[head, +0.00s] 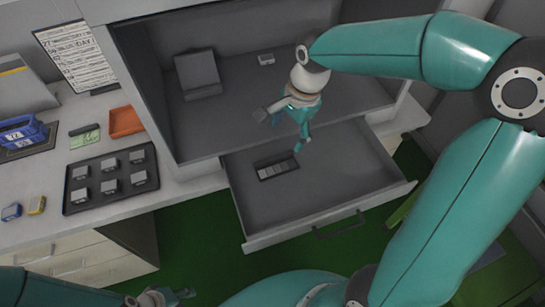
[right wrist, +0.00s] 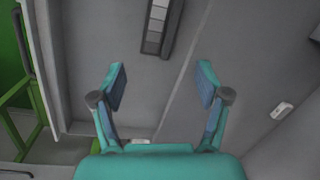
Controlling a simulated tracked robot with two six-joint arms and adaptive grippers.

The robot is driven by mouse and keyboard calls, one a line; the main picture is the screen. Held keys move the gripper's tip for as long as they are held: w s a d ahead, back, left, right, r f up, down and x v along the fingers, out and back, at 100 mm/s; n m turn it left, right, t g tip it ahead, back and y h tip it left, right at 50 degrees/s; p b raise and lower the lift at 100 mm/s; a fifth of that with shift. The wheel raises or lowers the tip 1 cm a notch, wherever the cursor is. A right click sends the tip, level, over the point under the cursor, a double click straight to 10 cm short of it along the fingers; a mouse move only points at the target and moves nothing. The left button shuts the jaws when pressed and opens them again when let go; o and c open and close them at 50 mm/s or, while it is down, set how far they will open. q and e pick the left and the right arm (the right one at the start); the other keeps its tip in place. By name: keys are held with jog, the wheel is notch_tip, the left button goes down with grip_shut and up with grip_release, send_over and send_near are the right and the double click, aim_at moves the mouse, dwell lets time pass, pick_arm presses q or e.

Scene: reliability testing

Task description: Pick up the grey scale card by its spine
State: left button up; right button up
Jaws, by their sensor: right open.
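The grey scale card (head: 277,170) lies in the open drawer (head: 340,186). It is a dark strip with a row of grey patches. In the right wrist view the card (right wrist: 156,27) is at the top, cut off by the frame edge, with a dark band along its right side. My right gripper (head: 280,132) is open and empty above the drawer. In the right wrist view its spread fingers (right wrist: 162,78) point toward the card, which is apart from them. My left gripper (head: 160,297) is at the bottom edge, small and partly cut off, so its jaw state is unclear.
A dark tray (head: 112,197) with several small blocks sits on the left counter, near an orange tray (head: 126,121) and a blue holder (head: 24,137). A grey box-like object (head: 198,74) and a small white item (head: 266,60) sit in the cabinet above the drawer.

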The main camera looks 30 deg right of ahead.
aim_at(277, 167)
jog(key=f, duration=0.4)
jog(key=w+a+f, duration=0.1)
jog(key=f, duration=0.4)
jog(key=w+f, duration=0.1)
jog(key=f, duration=0.3)
jog(key=shift+a+f, duration=0.25)
jog(key=shift+f, duration=0.15)
jog(key=shift+s, duration=0.15)
grip_shut()
